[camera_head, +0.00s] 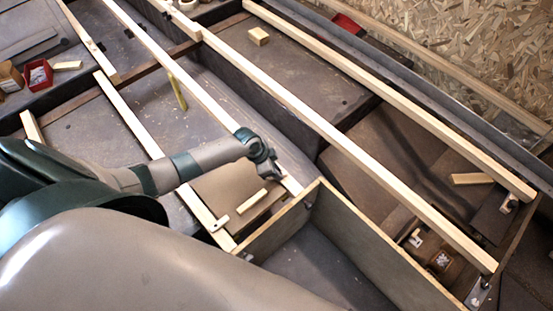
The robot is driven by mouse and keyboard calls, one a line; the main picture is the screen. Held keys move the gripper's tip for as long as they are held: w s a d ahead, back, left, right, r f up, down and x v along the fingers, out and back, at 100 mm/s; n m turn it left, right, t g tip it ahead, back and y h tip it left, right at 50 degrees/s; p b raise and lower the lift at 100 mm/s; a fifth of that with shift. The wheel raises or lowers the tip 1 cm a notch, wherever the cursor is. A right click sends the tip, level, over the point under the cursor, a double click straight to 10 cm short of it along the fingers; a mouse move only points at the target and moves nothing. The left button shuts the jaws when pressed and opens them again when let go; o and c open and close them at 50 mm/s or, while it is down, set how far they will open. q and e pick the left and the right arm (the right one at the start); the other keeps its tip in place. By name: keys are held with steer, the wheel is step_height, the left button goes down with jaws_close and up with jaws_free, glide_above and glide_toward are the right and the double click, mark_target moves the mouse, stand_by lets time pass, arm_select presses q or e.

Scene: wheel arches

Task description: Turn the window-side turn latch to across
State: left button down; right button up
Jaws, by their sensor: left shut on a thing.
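My left gripper (275,177) reaches in from the left. Its fingers are shut at the near end of a pale wooden batten (218,110), on a small part there that they mostly hide; by its place I take this for the turn latch, but I cannot see how it is turned. Another small pale latch-like piece (220,223) sits at the near end of the neighbouring batten to the left, apart from the gripper. My right gripper is not in view.
An open wooden box frame (345,235) stands just right of the gripper. Further long battens (350,150) run across the dark floor bays. A loose wood strip (251,201) lies below the gripper. A red bin (38,75) is at far left. A chipboard wall (480,50) closes the upper right.

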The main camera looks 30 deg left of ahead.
arm_select(q)
steer(key=n+p, duration=0.1)
steer(key=p, duration=0.1)
steer(key=n+y+p, duration=0.1)
steer(key=n+p, duration=0.1)
steer(key=shift+s+d+r+t, duration=0.15)
steer(key=shift+d+r+t, duration=0.05)
steer(key=shift+t, duration=0.1)
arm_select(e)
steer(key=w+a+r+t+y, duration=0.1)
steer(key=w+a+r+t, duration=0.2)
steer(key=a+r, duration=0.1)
arm_select(q)
steer(key=shift+n, duration=0.4)
steer(key=n+y+p, duration=0.1)
steer(key=n+p, duration=0.1)
steer(key=shift+d+f+p, duration=0.1)
steer(key=shift+f+p, duration=0.1)
steer(key=shift+p, duration=0.2)
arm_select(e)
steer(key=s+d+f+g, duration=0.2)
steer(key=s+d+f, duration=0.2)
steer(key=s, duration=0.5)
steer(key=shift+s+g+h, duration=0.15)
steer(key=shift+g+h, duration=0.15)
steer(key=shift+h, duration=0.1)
arm_select(q)
steer(key=shift+t, duration=0.3)
